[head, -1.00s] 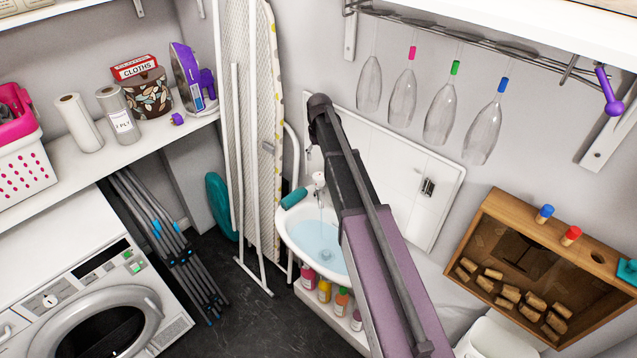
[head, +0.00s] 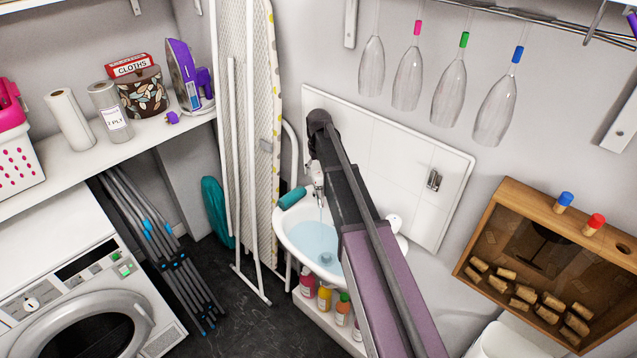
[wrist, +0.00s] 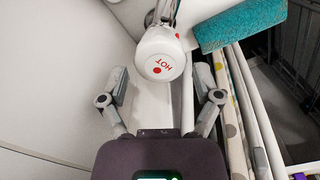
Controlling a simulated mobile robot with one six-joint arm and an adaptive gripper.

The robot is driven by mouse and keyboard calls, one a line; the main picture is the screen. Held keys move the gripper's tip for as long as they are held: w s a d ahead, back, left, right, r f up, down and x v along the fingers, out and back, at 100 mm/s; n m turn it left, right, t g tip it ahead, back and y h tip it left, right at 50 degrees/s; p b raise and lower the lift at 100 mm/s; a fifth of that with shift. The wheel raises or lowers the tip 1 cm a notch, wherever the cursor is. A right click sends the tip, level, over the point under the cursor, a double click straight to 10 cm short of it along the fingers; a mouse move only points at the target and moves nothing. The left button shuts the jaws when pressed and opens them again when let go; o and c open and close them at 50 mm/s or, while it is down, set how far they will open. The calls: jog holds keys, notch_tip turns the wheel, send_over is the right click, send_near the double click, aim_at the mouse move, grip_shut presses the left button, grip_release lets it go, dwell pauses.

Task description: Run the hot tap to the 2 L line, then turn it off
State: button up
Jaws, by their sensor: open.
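The hot tap's white round knob (wrist: 162,55), marked HOT with a red dot, is in the wrist view. My gripper (wrist: 160,85) is open, its two fingers spread on either side of the knob's lower part; I cannot tell whether they touch it. In the head view the pale tap (head: 316,174) stands over the white basin (head: 283,228), partly hidden by my arm. A thin stream runs from it into pale blue water (head: 313,240). My gripper is hard to make out there. No 2 L line can be made out.
A teal roll (head: 291,198) lies on the basin's left rim, and an ironing board (head: 250,130) stands left of it. Several bottles (head: 325,297) stand below the basin. Glasses (head: 408,75) hang above at right, near a wooden cork box (head: 545,265).

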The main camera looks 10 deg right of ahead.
aim_at(319, 173)
jog(key=shift+f+b, duration=1.45)
jog(key=shift+f, duration=0.3)
jog(key=c, duration=0.8)
